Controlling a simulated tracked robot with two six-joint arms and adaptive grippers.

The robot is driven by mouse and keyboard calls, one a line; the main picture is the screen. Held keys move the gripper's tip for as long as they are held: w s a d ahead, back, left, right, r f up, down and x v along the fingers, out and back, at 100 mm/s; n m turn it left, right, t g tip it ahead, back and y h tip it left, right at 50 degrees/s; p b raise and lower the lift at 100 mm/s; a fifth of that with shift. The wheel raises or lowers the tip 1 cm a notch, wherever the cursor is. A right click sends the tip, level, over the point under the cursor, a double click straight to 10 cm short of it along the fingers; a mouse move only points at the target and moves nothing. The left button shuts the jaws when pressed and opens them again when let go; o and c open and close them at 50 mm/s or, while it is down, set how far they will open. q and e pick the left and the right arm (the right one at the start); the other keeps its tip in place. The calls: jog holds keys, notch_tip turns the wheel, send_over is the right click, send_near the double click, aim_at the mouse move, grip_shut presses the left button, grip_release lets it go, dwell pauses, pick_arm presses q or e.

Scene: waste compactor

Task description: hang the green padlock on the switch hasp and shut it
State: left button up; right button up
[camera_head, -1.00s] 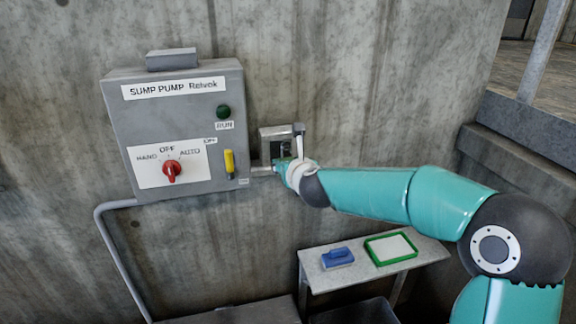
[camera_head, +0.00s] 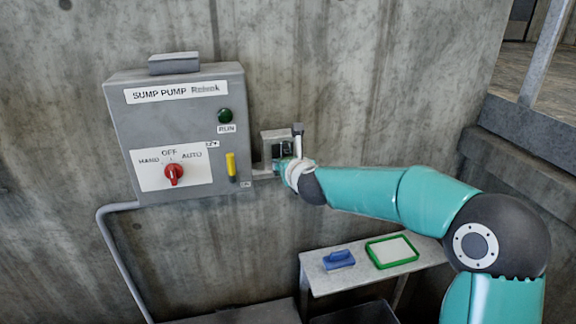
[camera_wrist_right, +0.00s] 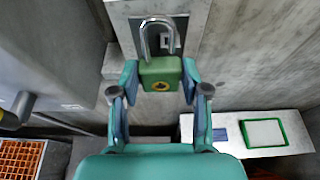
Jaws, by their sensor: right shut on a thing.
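The green padlock (camera_wrist_right: 160,72) is held upright between the fingers of my right gripper (camera_wrist_right: 158,84), one finger on each side of its body. A brass-coloured ring shows on the face towards the camera. Its silver shackle (camera_wrist_right: 144,38) points up in front of the small grey switch box (camera_head: 266,138). A light metal piece with a dark slot (camera_wrist_right: 171,42) shows behind the shackle. I cannot tell whether the shackle passes through the hasp or is shut. My left gripper is not in view.
A grey panel (camera_head: 135,118) with a red selector knob (camera_head: 173,174) and a yellow handle (camera_head: 230,164) is left of the switch box. A conduit (camera_head: 112,247) runs down the wall. A shelf (camera_head: 325,283) below holds a blue object (camera_head: 338,259) and a green-rimmed tray (camera_head: 376,262).

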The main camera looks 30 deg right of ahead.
jog(key=shift+w+d+p, duration=0.15)
jog(key=shift+w+p, duration=0.05)
jog(key=shift+w, duration=0.35)
jog(key=shift+w+d+p, duration=0.15)
jog(key=shift+w+p, duration=0.05)
jog(key=shift+w, duration=0.35)
jog(key=shift+f+b, duration=0.2)
jog(key=shift+b, duration=0.15)
dwell(0.3)
jog(key=o, duration=1.1)
jog(key=shift+c, duration=0.4)
jog(key=shift+s, duration=0.15)
